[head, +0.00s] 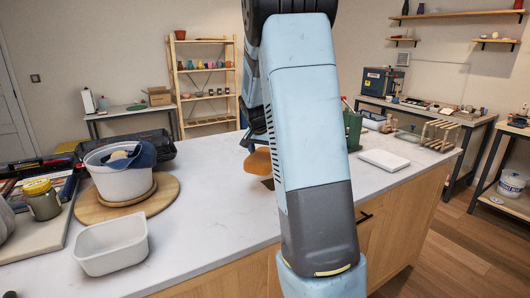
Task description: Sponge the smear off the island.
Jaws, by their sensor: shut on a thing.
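An orange-brown sponge (258,162) shows just left of my arm, over the white island top (205,200). My gripper (256,146) is mostly hidden behind my own arm; a dark part of it shows just above the sponge, and it is shut on the sponge. Whether the sponge touches the island top is hard to tell. I cannot make out a smear on the visible surface; part of the top is hidden behind my arm.
A white basin (119,177) with a blue cloth stands on a round wooden board (163,192) at left. An empty white tub (111,246) sits in front. A jar (41,203) is at far left. A white slab (384,160) and a green container (353,130) stand right of my arm.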

